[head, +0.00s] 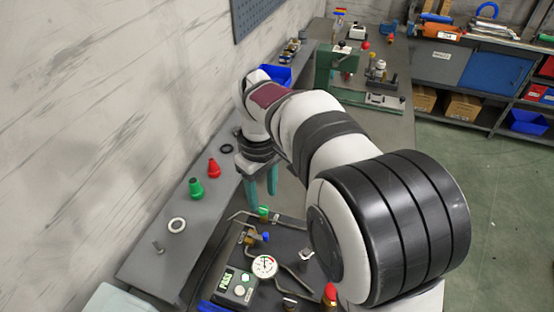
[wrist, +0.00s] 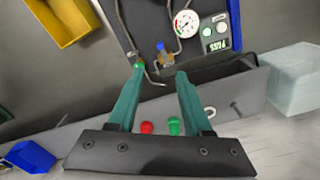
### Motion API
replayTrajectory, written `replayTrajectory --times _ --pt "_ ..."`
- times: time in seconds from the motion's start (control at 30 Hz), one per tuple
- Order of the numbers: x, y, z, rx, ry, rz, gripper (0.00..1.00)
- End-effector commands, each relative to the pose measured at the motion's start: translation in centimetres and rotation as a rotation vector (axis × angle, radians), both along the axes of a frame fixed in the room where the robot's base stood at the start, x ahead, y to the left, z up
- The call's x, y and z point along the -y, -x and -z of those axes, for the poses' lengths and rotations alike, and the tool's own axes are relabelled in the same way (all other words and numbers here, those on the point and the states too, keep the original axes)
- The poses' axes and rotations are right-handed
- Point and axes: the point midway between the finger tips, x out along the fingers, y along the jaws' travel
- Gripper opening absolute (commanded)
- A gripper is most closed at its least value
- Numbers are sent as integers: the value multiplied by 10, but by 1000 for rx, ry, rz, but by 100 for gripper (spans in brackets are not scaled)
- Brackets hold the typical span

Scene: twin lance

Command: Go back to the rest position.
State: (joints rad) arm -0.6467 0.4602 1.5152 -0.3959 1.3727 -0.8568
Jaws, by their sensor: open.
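My gripper (head: 262,197) points down above the bench, its two teal fingers apart with nothing between them. In the wrist view my gripper (wrist: 160,70) is open and empty. Beyond its fingertips is a dark panel (wrist: 152,22) with a round gauge (wrist: 186,23), a blue-capped fitting (wrist: 161,48) and a green-capped fitting (wrist: 139,65). In the head view the panel's gauge (head: 264,266) and green-capped fitting (head: 264,211) lie below and near the fingers. The fingers appear clear of the fittings, though the exact gap is hard to tell.
A grey ledge (head: 150,268) along the wall holds a red cone (head: 214,168), a green cone (head: 196,189) and a pale ring (head: 177,225). A blue bin (head: 277,74) and green machine (head: 338,62) stand farther back. A yellow bin (wrist: 62,20) shows in the wrist view.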

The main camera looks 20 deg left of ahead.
Motion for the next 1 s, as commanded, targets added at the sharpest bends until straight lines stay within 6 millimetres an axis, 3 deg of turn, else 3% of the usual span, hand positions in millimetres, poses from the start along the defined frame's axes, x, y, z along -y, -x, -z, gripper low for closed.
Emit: replayTrajectory --times 0.07,0.13,0.17,0.23,0.33,0.4,0.47,0.53,0.63,1.0 --pt "1 0 0 0 0 4 50" --pt "16 3 -7 -4 -6 68 50" --pt "30 6 -13 -7 -10 129 50" --pt "79 25 -31 -22 -29 354 50" --pt "155 81 -45 -56 -61 783 50" --pt "190 126 -42 -83 -81 1066 50" --pt "208 161 -34 -105 -95 1268 50" --pt "219 190 -23 -126 -107 1445 50" --pt "224 212 -12 -143 -114 1577 50" --pt "224 216 -10 -148 -114 1600 50"
